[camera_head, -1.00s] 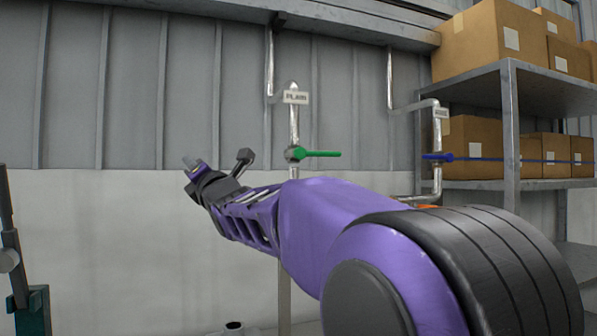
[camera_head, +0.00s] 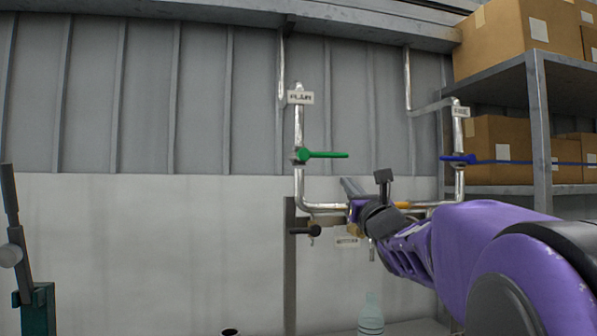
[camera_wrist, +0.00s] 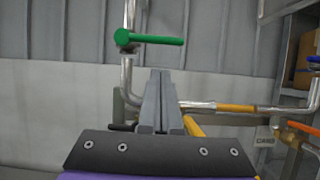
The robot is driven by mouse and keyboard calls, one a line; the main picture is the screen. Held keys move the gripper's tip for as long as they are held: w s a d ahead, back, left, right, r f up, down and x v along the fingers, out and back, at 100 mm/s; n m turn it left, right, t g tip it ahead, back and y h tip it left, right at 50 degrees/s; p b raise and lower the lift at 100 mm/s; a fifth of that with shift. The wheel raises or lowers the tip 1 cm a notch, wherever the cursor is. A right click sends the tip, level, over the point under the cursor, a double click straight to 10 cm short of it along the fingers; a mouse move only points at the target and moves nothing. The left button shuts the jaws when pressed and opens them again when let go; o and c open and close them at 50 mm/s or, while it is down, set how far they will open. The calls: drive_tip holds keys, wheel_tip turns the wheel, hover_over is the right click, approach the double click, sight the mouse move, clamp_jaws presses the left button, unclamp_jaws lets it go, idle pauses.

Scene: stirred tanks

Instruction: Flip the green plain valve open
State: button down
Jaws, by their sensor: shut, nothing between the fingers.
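The green valve handle (camera_head: 325,155) lies horizontal, pointing right from its pivot on a vertical metal pipe. A sign reading PLAIN (camera_head: 300,97) hangs above it on the same pipe. In the wrist view the green handle (camera_wrist: 152,39) is near the top, just above and beyond the fingertips. My gripper (camera_head: 347,184) is below the right part of the handle in the head view, pointing up. In the wrist view my gripper (camera_wrist: 159,72) has its fingers together with nothing between them, apart from the handle. My arm hides part of the lower pipework.
A blue valve handle (camera_head: 458,159) sits on a second pipe to the right, under another sign (camera_head: 461,112). Shelving (camera_head: 540,130) with cardboard boxes stands at the right. A clear bottle (camera_head: 370,314) is below. The wall left of the green valve is open.

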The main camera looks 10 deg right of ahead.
sight(328, 155)
drive_tip(key=shift+d, duration=0.1)
idle(0.3)
drive_tip(key=p+x, duration=0.2)
drive_tip(key=x, duration=0.8)
